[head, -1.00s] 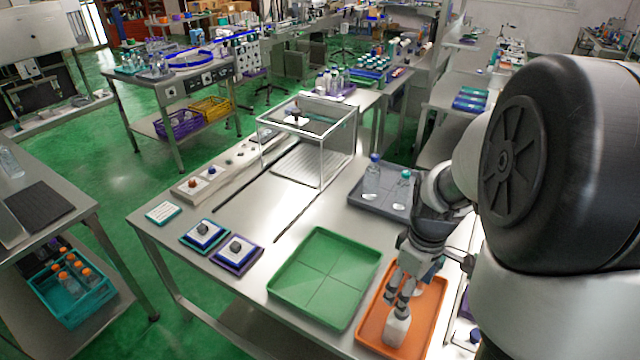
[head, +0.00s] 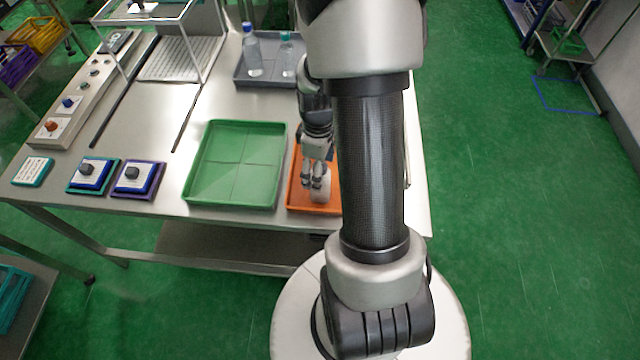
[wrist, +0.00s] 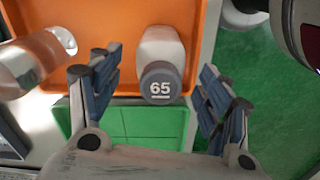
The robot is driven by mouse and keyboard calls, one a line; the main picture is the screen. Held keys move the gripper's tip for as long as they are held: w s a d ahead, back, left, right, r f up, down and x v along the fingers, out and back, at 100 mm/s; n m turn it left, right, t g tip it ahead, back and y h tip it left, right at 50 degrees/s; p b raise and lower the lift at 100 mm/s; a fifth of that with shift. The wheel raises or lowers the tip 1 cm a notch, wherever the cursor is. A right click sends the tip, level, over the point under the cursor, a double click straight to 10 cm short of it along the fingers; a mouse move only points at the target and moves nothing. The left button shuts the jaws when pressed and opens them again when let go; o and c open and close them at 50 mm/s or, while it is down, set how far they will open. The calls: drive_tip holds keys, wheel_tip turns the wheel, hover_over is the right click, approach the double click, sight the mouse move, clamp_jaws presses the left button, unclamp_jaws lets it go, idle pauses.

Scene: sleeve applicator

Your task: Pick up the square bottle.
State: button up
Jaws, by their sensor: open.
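A pale bottle with square-looking shoulders (wrist: 161,48) stands in the orange tray (wrist: 95,15) in the wrist view. Its grey cap (wrist: 159,84) is marked 65 and faces the camera. My gripper (wrist: 160,62) is open, with one finger on each side of the bottle and a visible gap to both. In the head view my gripper (head: 318,178) points down over the bottle (head: 321,190) in the orange tray (head: 300,195); my arm hides the tray's right part.
A clear vessel (wrist: 30,62) lies near the left finger in the wrist view. The empty green tray (head: 235,165) is left of the orange one. A grey tray (head: 245,78) behind holds a blue-capped bottle (head: 252,55) and a teal-capped bottle (head: 287,58).

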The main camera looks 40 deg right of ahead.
drive_tip(key=f+b, duration=0.1)
drive_tip(key=f, duration=0.1)
drive_tip(key=f+b, duration=0.1)
drive_tip(key=f, duration=0.2)
drive_tip(key=shift+s+d+f, duration=0.1)
drive_tip(key=shift+s, duration=0.1)
drive_tip(key=shift+c, duration=0.3)
drive_tip(key=c, duration=1.3)
